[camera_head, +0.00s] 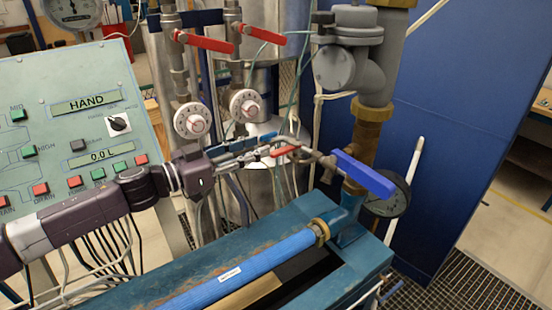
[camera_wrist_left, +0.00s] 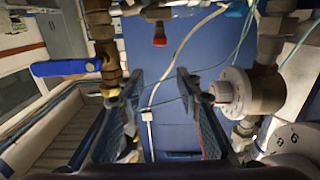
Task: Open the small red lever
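The small red lever (camera_head: 285,151) sits on the thin pipe fitting left of the blue lever, in the middle of the head view. My left gripper (camera_head: 272,143) reaches in from the left, with its fingertips close to the red lever. I cannot tell from the head view whether they touch it. In the left wrist view my left gripper (camera_wrist_left: 158,78) has its two fingers spread apart with nothing between them. A red lever end (camera_wrist_left: 160,36), probably the same lever, shows above the gap between the fingertips. My right gripper is in neither view.
A blue lever (camera_head: 362,174) is just right of the red one; it also shows in the wrist view (camera_wrist_left: 66,67). Two larger red levers (camera_head: 205,42) (camera_head: 263,34) and round white dials (camera_head: 192,120) stand behind. A blue pipe (camera_head: 240,268) runs below. A control panel (camera_head: 70,125) is left.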

